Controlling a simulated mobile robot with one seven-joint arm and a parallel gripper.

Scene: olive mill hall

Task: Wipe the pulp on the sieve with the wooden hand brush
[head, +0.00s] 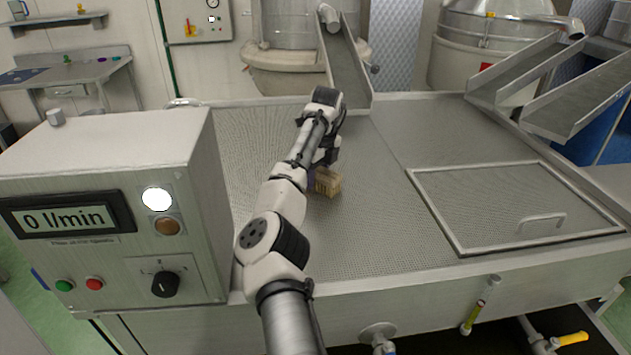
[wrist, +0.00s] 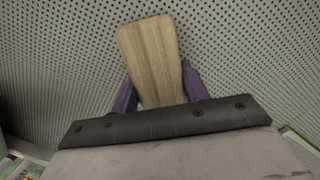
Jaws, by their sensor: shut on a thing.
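The wooden hand brush (head: 328,181) is in my gripper, low over the perforated sieve (head: 370,215) in the head view. Its pale bristles face down towards the sieve; I cannot tell whether they touch it. In the wrist view the brush's wooden top (wrist: 152,58) sits between the two purple fingers of my gripper (wrist: 158,92), which is shut on it. My arm hides part of the sieve and much of the brush in the head view. I cannot make out any pulp on the visible sieve surface in either view.
A grey control box (head: 120,190) with a display reading 0 l/min stands left of the sieve. A framed hatch with a handle (head: 527,222) lies at the right. Metal chutes (head: 345,65) come down at the back.

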